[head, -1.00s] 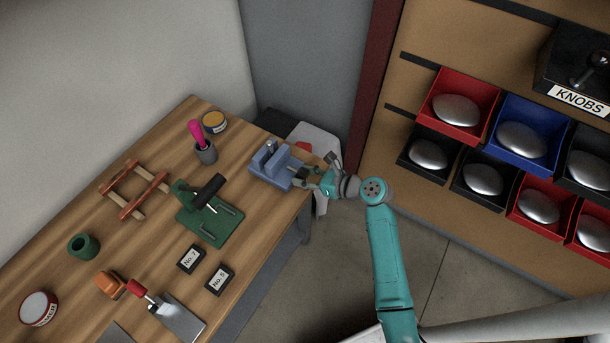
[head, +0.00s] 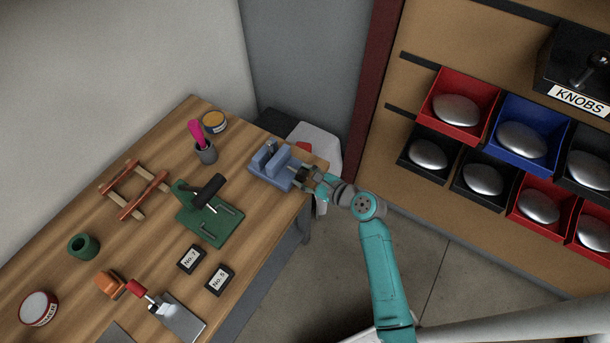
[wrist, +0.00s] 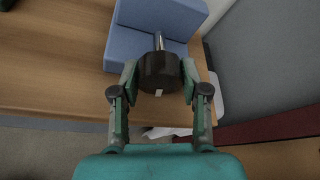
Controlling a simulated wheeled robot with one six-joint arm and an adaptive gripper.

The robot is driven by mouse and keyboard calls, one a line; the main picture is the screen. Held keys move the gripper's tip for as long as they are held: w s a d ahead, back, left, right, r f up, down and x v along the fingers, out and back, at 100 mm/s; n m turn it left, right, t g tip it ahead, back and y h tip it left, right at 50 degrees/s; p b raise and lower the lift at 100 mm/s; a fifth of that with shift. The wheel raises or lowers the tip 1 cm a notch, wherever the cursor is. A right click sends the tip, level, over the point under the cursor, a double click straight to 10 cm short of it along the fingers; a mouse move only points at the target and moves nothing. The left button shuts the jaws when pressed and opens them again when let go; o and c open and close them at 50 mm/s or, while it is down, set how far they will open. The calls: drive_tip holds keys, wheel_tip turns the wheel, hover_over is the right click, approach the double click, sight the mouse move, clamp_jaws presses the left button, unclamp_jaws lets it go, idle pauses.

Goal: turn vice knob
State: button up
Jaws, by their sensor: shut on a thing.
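The blue vice (head: 272,165) sits at the far right corner of the wooden bench. It also shows at the top of the wrist view (wrist: 155,45). Its dark round knob (wrist: 159,71) is on a metal shaft that comes out of the vice. My gripper (head: 309,174) is at the vice's right side, by the bench edge. In the wrist view my gripper (wrist: 159,80) has a fingertip on each side of the knob and is shut on it. A small pale mark shows below the knob. In the head view the fingers largely hide the knob.
A green tool with a black handle (head: 209,190) stands on the bench (head: 150,235) left of the vice. Shelf bins with silver domes, such as the red bin (head: 463,97), are at right.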

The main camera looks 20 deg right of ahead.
idle(0.3)
drive_tip(key=o, duration=1.1)
drive_tip(key=shift+o, duration=0.2)
drive_tip(key=v, duration=1.2)
